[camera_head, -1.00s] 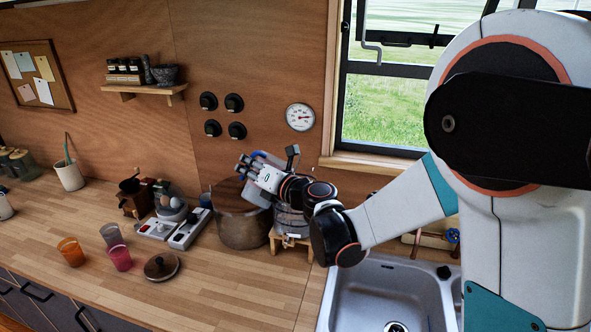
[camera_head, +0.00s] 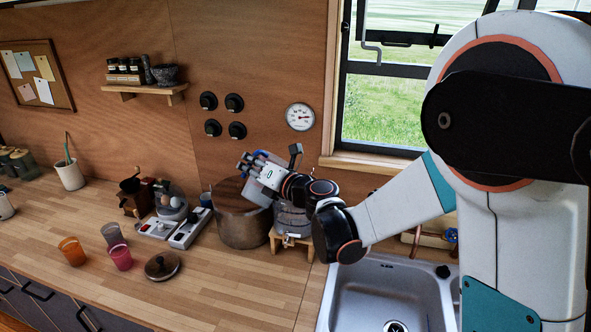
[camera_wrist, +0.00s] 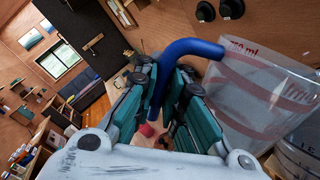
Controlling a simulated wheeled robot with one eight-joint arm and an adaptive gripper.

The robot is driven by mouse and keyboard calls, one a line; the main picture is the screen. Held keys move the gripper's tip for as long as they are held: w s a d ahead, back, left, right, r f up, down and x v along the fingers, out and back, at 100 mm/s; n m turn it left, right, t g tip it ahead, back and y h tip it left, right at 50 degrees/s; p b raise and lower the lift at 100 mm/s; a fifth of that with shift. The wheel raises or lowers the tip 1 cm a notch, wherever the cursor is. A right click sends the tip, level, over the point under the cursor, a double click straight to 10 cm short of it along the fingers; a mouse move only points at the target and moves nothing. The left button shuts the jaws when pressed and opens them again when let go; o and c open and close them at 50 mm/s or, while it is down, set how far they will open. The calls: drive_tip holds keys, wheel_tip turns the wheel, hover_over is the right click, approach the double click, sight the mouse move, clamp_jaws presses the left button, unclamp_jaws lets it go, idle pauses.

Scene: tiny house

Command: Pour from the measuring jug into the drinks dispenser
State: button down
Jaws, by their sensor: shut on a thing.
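The measuring jug (camera_wrist: 262,95) is clear with red markings and a blue handle (camera_wrist: 190,47). In the wrist view it is at the right, tilted. My gripper (camera_wrist: 166,100) is shut on the blue handle. In the head view my gripper (camera_head: 248,168) is raised above the counter, and the jug (camera_head: 263,156) is mostly hidden behind it. The drinks dispenser (camera_head: 292,222) is a clear vessel with a tap on a small wooden stand, just below my wrist and partly hidden by it. Part of a clear vessel, apparently the dispenser (camera_wrist: 302,155), shows below the jug. Any liquid stream is not visible.
A large brown pot (camera_head: 242,222) stands directly left of the dispenser. The sink (camera_head: 385,290) is to the right. Cups (camera_head: 72,251), a dark lid (camera_head: 162,266) and scales (camera_head: 190,229) are on the left counter. The front counter is clear.

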drive_tip(key=shift+w+d+r+m+p, duration=0.3)
drive_tip(key=shift+r+m+p, duration=0.2)
drive_tip(key=shift+r+p, duration=0.15)
drive_tip(key=shift+w+d+r+m+p, duration=0.3)
drive_tip(key=shift+r+m+p, duration=0.25)
drive_tip(key=shift+p, duration=0.2)
drive_tip(key=shift+w+d+r+m+p, duration=0.3)
drive_tip(key=shift+r+m+p, duration=0.15)
drive_tip(key=shift+r+p, duration=0.25)
idle(3.7)
drive_tip(key=shift+f, duration=0.1)
